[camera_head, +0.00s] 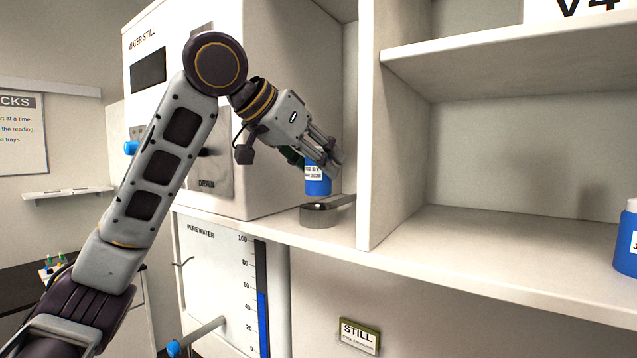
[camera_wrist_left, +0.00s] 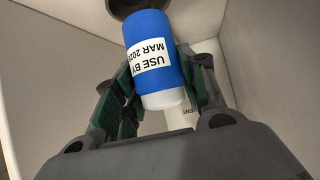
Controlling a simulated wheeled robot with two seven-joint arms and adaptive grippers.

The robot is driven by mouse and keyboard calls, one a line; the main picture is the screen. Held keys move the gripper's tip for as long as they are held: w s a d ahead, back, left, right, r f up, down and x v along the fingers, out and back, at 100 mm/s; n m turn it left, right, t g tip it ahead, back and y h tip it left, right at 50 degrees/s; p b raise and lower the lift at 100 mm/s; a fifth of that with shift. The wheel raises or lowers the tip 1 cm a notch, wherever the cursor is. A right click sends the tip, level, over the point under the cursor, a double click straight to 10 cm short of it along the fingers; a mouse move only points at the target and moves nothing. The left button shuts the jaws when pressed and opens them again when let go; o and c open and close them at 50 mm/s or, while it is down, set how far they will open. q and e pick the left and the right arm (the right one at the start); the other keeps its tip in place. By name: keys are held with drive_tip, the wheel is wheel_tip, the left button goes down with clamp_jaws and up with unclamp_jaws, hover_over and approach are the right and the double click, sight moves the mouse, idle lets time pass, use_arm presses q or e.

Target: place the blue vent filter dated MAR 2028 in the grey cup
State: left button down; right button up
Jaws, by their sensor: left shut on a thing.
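The blue vent filter (camera_head: 318,184) is held upright or nearly so in my left gripper (camera_head: 322,160). In the left wrist view the filter (camera_wrist_left: 153,60) sits between the green finger pads, with a white end and a label reading USE BY MAR 202-, its last digit hard to read. The grey cup (camera_head: 319,217) stands on the shelf just below the filter in the head view. The filter's lower end shows just above the cup's rim; I cannot tell the exact gap or alignment. My right gripper is not in view.
The water still cabinet (camera_head: 230,150) stands left of the cup, and a white shelf divider (camera_head: 369,130) stands close on its right. Another blue container (camera_head: 626,245) stands at the far right on the shelf. The right compartment's shelf (camera_head: 480,240) is mostly clear.

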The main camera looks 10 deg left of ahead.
sight(309, 174)
use_arm(q)
drive_tip(key=shift+f, duration=0.1)
drive_tip(key=shift+f, duration=1.95)
drive_tip(key=shift+f, duration=0.15)
drive_tip(key=c, duration=0.8)
unclamp_jaws()
